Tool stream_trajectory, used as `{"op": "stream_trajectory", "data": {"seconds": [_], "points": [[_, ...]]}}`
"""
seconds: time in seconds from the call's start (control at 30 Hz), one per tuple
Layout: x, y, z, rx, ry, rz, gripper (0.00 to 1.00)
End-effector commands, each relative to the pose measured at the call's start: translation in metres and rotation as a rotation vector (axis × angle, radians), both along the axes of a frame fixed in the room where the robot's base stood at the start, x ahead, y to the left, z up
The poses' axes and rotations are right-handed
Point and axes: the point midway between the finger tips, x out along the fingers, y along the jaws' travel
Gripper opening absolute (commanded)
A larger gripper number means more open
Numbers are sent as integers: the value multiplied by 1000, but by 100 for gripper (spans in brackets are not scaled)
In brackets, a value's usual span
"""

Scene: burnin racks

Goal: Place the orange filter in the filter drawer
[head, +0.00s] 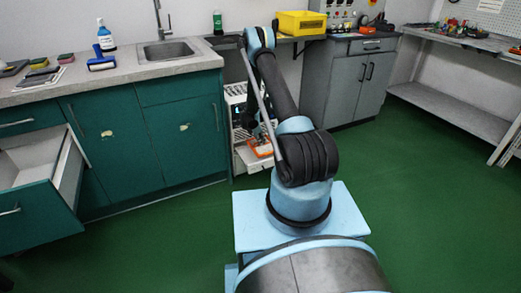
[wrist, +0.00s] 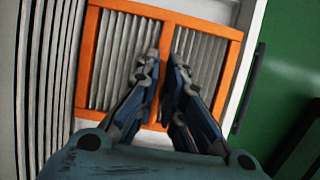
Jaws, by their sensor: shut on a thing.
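The orange filter (wrist: 207,27), an orange frame with grey pleats and a middle bar, lies under my gripper in the wrist view. My gripper (wrist: 165,60) is shut on its middle bar, with a fingertip on each side. In the head view the orange filter (head: 262,148) shows at the pulled-out white drawer (head: 247,160), low in the white rack unit. The drawer's pale edge (wrist: 243,62) runs along the filter's right side in the wrist view. I cannot tell whether the filter rests on the drawer floor. My arm hides part of the drawer and gripper in the head view.
An open green cabinet drawer (head: 38,205) juts out at the left. The sink counter (head: 125,75) stands left of the rack, a grey cabinet (head: 338,85) at its right. A yellow bin (head: 301,23) sits on the shelf above. Green floor (head: 420,200) is clear at right.

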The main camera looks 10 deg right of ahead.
Motion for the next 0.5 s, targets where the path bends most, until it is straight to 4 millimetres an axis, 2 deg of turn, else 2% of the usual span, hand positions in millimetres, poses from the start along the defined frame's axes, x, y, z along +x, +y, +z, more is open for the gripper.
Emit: {"op": "stream_trajectory", "data": {"seconds": [0.1, 0.33, 0.5], "points": [[0, -3, -11, 0, 0, -2, 0], [0, -3, -22, 0, 0, -3, 0], [0, -4, -43, 0, -1, -4, 0]]}}
